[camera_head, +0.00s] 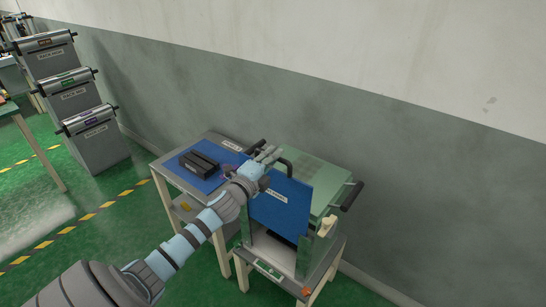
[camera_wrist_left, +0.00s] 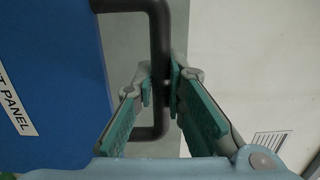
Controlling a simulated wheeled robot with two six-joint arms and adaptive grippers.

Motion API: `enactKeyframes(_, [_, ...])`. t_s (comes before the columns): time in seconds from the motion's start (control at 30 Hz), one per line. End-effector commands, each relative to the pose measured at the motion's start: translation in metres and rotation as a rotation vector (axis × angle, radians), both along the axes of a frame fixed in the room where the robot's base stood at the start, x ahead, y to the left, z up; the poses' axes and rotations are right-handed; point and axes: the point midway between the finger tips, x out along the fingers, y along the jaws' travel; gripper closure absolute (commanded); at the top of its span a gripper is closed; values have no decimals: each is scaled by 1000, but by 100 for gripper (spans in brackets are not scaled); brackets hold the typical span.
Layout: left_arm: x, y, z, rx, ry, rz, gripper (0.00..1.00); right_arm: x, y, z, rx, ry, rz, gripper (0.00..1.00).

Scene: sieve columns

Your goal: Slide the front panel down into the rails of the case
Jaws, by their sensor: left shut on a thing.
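The front panel (camera_head: 279,212) is a blue sheet with a white label. It stands upright at the front of the green case (camera_head: 318,178), with its lower edge above the case floor. The open front shows below it. Whether its side edges sit in the rails (camera_head: 303,258) cannot be told. My left gripper (camera_head: 267,158) is at the panel's top, shut on its black handle. In the left wrist view the fingers (camera_wrist_left: 163,90) close around the black handle (camera_wrist_left: 158,35), beside the blue panel (camera_wrist_left: 55,75). My right gripper is not in view.
The case stands on a small grey table (camera_head: 325,268) by the wall. A side table (camera_head: 172,167) at left carries a blue mat (camera_head: 214,183) with a black part (camera_head: 199,163). A black side handle (camera_head: 351,196) sticks out at the case's right. Grey roller stands are far left.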

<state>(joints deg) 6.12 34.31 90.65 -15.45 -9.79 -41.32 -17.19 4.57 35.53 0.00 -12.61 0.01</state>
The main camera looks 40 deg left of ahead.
Motion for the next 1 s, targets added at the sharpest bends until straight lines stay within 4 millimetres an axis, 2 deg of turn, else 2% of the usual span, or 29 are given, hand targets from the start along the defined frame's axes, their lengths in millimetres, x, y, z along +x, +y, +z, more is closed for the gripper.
enactKeyframes(1.0, [0,0,-24,0,-3,-1,100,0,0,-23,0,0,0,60])
